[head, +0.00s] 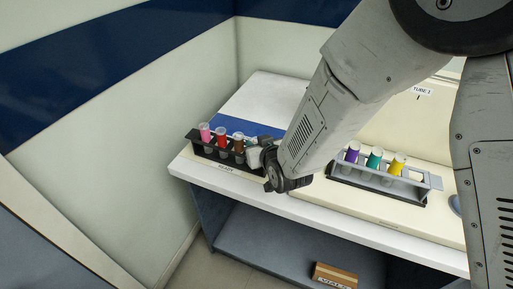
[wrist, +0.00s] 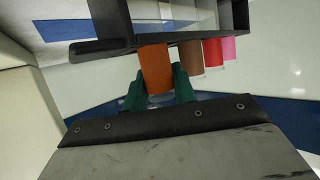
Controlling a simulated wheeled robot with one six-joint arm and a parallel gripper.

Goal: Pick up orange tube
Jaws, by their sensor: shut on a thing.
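The orange tube (wrist: 154,70) shows in the wrist view between the two green fingers of my gripper (wrist: 159,88). My gripper is shut on it. The tube's far end meets the edge of the dark rack (wrist: 95,46), so it seems to be still in or against the rack; I cannot tell how deep it sits. In the head view my gripper (head: 256,156) is at the right end of the dark rack (head: 216,154), and I cannot make out the orange tube there.
Brown (head: 238,142), red (head: 221,137) and pink (head: 205,132) tubes stand in the dark rack, left of my gripper. A grey rack (head: 411,186) with purple, teal and yellow tubes stands to the right. A box (head: 335,276) lies on the lower shelf.

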